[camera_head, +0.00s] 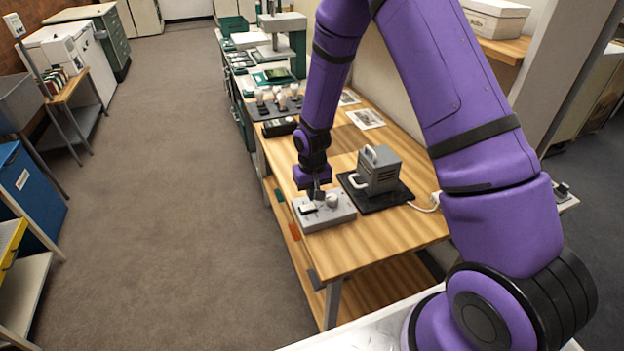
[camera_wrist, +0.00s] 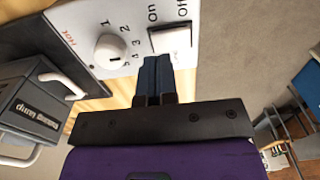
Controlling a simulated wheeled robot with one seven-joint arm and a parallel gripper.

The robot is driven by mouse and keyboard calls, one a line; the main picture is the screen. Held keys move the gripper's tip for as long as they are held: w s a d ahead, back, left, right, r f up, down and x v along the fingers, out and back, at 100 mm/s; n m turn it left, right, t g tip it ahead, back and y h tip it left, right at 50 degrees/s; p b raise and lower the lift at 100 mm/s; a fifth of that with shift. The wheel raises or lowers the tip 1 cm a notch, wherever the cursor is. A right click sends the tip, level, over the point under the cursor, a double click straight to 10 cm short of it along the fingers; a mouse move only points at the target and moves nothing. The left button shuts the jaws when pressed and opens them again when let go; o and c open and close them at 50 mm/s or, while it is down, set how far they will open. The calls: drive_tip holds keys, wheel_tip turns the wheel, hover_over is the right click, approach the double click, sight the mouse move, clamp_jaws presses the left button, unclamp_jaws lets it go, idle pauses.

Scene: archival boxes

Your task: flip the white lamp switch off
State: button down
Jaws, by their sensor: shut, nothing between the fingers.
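The white rocker switch (camera_wrist: 172,39) sits on a grey control box, with "On" and "Off" printed beside it; its tilt is hard to tell. The switch also shows in the head view (camera_head: 307,208), on the control box (camera_head: 340,215) near the bench's front left edge. A round white knob (camera_wrist: 111,50) with numbers around it is beside the switch. My gripper (camera_wrist: 157,62) is shut and empty, pointing at the box. Its tips are at the switch's near edge, on the side towards the knob; I cannot tell whether they touch. In the head view my gripper (camera_head: 317,194) is just above the box.
A grey device with a handle (camera_head: 378,170) stands on a black mat (camera_head: 372,198) right of the control box. A white cable (camera_head: 424,208) lies to its right. Bulbs on a dark tray (camera_head: 277,107) and a black object (camera_head: 279,127) are farther back on the wooden bench (camera_head: 400,228).

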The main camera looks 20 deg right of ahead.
sight(308, 207)
drive_tip(key=shift+f, duration=1.6)
drive_tip(key=shift+f, duration=0.15)
drive_tip(key=shift+a, duration=0.1)
drive_tip(key=shift+a+r, duration=0.3)
drive_tip(key=shift+a, duration=0.35)
drive_tip(key=shift+r, duration=0.1)
drive_tip(key=shift+w+r, duration=0.1)
drive_tip(key=shift+r, duration=0.3)
wheel_tip(308, 207, up, 13)
